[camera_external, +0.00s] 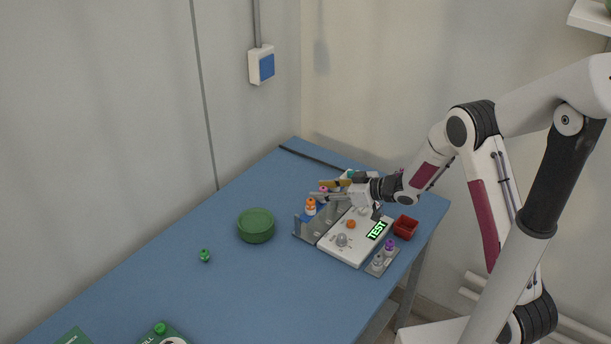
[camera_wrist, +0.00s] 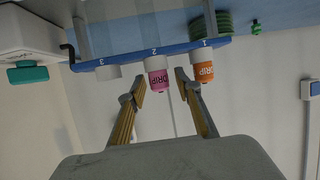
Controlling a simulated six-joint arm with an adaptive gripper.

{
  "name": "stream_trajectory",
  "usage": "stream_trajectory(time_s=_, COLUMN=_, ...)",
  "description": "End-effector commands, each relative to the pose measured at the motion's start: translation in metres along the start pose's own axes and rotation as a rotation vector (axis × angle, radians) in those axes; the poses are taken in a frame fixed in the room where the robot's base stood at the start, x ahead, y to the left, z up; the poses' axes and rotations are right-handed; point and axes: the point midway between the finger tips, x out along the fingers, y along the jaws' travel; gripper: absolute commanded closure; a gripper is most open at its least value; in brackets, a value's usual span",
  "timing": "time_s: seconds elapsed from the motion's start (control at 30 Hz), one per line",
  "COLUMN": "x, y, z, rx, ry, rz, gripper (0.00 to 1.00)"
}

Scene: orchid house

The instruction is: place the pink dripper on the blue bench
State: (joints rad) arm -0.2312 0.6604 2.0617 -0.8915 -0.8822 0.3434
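The pink dripper (camera_wrist: 158,82) sits in the slot marked 2 of the blue rack (camera_wrist: 150,54), between an orange dripper (camera_wrist: 202,73) at slot 1 and a white piece (camera_wrist: 110,73) at slot 3. My gripper (camera_wrist: 160,88) is open, with one fingertip on each side of the pink dripper and gaps showing. In the external view my gripper (camera_external: 318,189) reaches in from the right at the rack; the pink dripper (camera_external: 323,189) shows only partly there. The blue bench (camera_external: 215,299) runs along the wall.
A white TEST device (camera_external: 341,254) stands beside the rack. A red tray (camera_external: 405,228) and a grey holder with a purple dripper (camera_external: 389,245) are to its right. Left of the rack are a green round dish (camera_external: 256,226) and a small green dripper (camera_external: 204,255). The bench's left-middle is mostly clear.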

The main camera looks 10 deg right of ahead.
Motion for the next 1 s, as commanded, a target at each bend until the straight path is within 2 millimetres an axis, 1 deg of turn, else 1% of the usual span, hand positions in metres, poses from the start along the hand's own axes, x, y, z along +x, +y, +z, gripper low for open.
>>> stream_trajectory(time_s=0.23, x=-0.002, y=0.0, z=0.0, rx=0.0, ry=0.0, rz=0.001, gripper=0.66)
stream_trajectory(time_s=0.37, x=-0.007, y=0.001, z=-0.001, rx=0.0, ry=0.001, rz=0.002, gripper=0.66)
stream_trajectory(time_s=0.57, x=-0.025, y=0.001, z=-0.001, rx=0.0, ry=0.0, rz=0.002, gripper=0.66)
stream_trajectory(time_s=0.9, x=-0.064, y=-0.001, z=-0.001, rx=-0.001, ry=0.001, rz=0.002, gripper=0.66)
stream_trajectory(time_s=1.0, x=-0.072, y=-0.002, z=-0.001, rx=0.001, ry=0.0, rz=0.002, gripper=0.66)
